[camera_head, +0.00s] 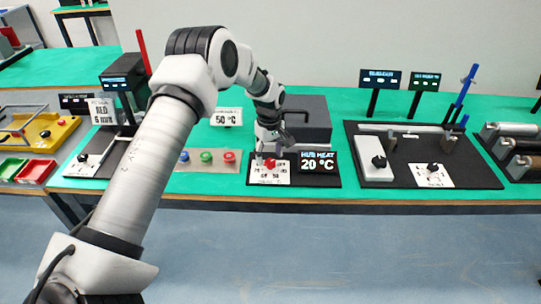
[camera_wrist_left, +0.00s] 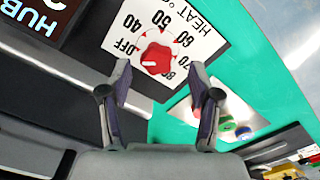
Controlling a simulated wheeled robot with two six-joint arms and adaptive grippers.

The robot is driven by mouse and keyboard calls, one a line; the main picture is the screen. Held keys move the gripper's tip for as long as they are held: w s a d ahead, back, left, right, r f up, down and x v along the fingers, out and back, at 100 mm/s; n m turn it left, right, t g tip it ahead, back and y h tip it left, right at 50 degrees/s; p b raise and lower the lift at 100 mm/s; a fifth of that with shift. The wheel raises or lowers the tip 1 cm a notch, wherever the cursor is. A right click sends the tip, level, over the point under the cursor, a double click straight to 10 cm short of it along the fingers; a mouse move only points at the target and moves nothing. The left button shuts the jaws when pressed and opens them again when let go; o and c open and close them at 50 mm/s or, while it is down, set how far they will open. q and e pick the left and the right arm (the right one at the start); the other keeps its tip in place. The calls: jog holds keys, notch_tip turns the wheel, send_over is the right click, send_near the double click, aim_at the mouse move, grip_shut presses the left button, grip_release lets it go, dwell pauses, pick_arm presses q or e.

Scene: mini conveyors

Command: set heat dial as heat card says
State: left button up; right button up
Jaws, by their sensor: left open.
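The red heat dial (camera_head: 270,162) sits on a white scale plate (camera_head: 268,178) on the bench. The heat card (camera_head: 226,118) behind reads 50 °C. The HUB HEAT display (camera_head: 318,163) reads 20 °C. My left gripper (camera_head: 268,152) is open just above the dial; in its wrist view the spread fingers (camera_wrist_left: 158,78) point toward the dial without gripping it. My right gripper is not seen.
A dark box (camera_head: 305,118) stands behind the dial. A panel (camera_head: 205,160) with blue, green and red buttons lies to its left. A black board (camera_head: 400,170) with another dial (camera_head: 433,168) is to the right.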

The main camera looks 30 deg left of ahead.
aim_at(270, 165)
pick_arm(q)
jog(key=shift+w+f, duration=0.2)
jog(key=shift+f, duration=0.4)
jog(key=shift+w+f, duration=0.15)
jog(key=shift+f, duration=0.45)
jog(key=shift+s+r, duration=0.15)
jog(key=shift+c, duration=1.4)
jog(key=shift+d, duration=0.1)
jog(key=c, duration=0.9)
jog(key=shift+s+m, duration=0.1)
jog(key=shift+m, duration=0.4)
jog(key=m, duration=0.3)
jog(key=shift+m, duration=0.4)
jog(key=m, duration=1.1)
jog(key=shift+s+b, duration=0.1)
jog(key=shift+b, duration=0.25)
jog(key=shift+m, duration=2.1)
jog(key=shift+f, duration=0.2)
